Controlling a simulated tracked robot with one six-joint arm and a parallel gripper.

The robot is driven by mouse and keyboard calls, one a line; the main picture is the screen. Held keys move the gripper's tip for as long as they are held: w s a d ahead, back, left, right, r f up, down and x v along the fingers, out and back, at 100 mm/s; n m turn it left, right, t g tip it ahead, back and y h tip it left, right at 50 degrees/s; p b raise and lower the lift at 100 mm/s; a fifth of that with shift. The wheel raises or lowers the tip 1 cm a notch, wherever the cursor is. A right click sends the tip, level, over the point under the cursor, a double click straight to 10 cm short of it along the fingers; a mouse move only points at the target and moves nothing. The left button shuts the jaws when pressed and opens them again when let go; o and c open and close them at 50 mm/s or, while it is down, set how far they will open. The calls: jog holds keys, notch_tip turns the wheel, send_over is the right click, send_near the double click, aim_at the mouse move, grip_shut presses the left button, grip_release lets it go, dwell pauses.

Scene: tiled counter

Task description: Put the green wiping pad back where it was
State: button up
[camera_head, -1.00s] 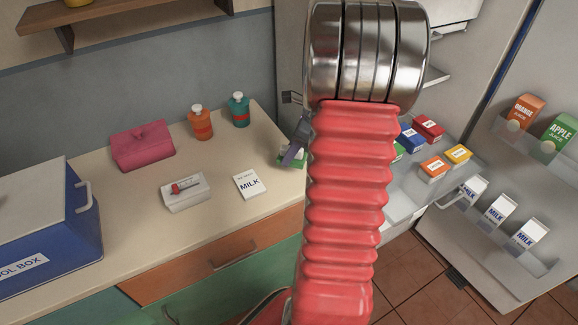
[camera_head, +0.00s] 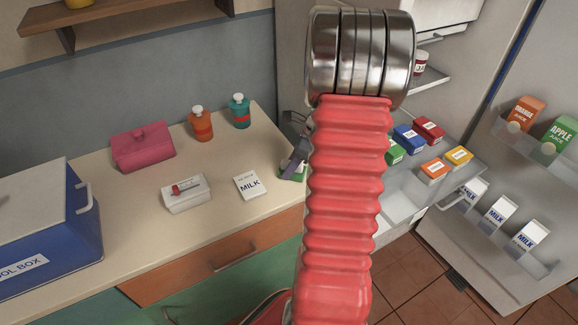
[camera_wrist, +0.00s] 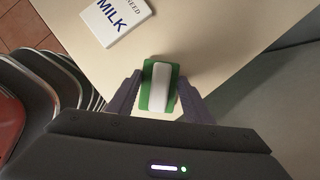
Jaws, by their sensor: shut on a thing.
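The green wiping pad (camera_wrist: 149,87), green with a white block along its top, sits between the two fingers of my gripper (camera_wrist: 158,98) in the wrist view. My gripper is shut on it, at the right end of the counter (camera_head: 140,215). In the head view my gripper (camera_head: 295,160) is mostly behind my red arm, and a bit of the green pad (camera_head: 291,173) shows beside it. I cannot tell whether the pad touches the counter.
A "MILK" note card (camera_head: 250,185) lies just left of the pad. An open fridge (camera_head: 490,200) is at the right.

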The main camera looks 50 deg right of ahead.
jog(key=o, duration=1)
jog(key=v, duration=1.2)
